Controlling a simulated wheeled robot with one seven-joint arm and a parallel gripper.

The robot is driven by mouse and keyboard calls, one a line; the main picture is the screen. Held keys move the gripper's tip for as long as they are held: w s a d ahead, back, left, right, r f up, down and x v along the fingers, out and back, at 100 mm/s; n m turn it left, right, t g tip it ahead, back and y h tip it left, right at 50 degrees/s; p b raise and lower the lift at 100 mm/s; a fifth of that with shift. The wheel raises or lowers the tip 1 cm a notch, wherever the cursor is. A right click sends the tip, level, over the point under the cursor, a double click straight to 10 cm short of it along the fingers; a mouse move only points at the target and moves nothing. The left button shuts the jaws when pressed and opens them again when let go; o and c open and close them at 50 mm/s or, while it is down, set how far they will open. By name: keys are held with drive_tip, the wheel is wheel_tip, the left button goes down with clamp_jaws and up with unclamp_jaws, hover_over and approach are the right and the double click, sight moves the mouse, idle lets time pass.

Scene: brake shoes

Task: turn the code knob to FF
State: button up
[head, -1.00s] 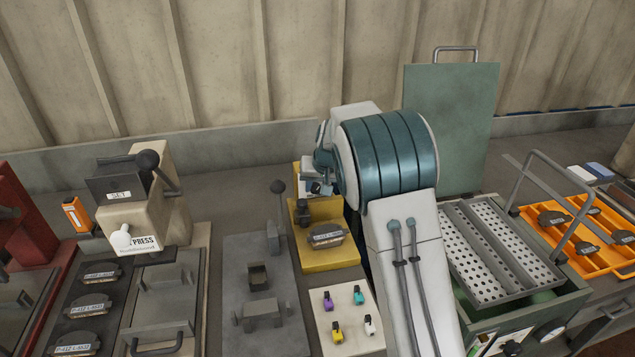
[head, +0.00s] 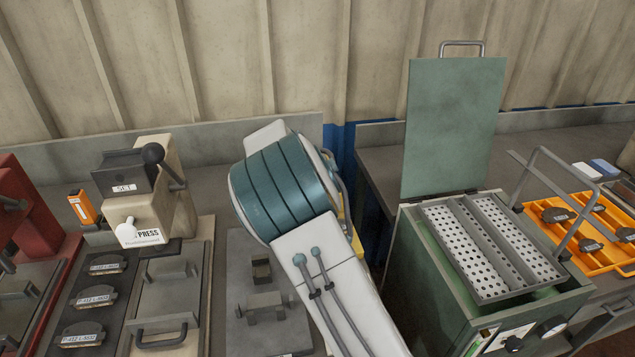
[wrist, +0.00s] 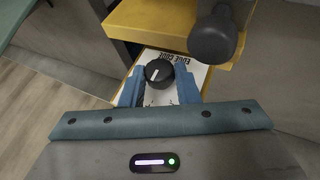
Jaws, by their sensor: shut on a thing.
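In the wrist view, the black code knob (wrist: 160,72), with a pale mark on its top, stands on a white plate (wrist: 200,72) lettered "EDGE CODE". The code letters around the knob cannot be read, so its setting cannot be told. My gripper (wrist: 159,90) has its blue fingers on both sides of the knob and is shut on it. In the head view my arm hides the gripper and the knob.
A yellow stand (wrist: 150,22) and a dark round-ended lever (wrist: 212,38) are close beyond the knob. In the head view, a green tank (head: 405,235) with an upright lid stands right of my arm, and a beige press (head: 155,215) stands left.

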idle(0.4)
drive_tip(key=o, duration=0.9)
drive_tip(key=shift+o, duration=0.2)
drive_tip(key=s+d+r+b, duration=0.3)
drive_tip(key=d+r, duration=0.8)
drive_tip(key=shift+s, duration=0.4)
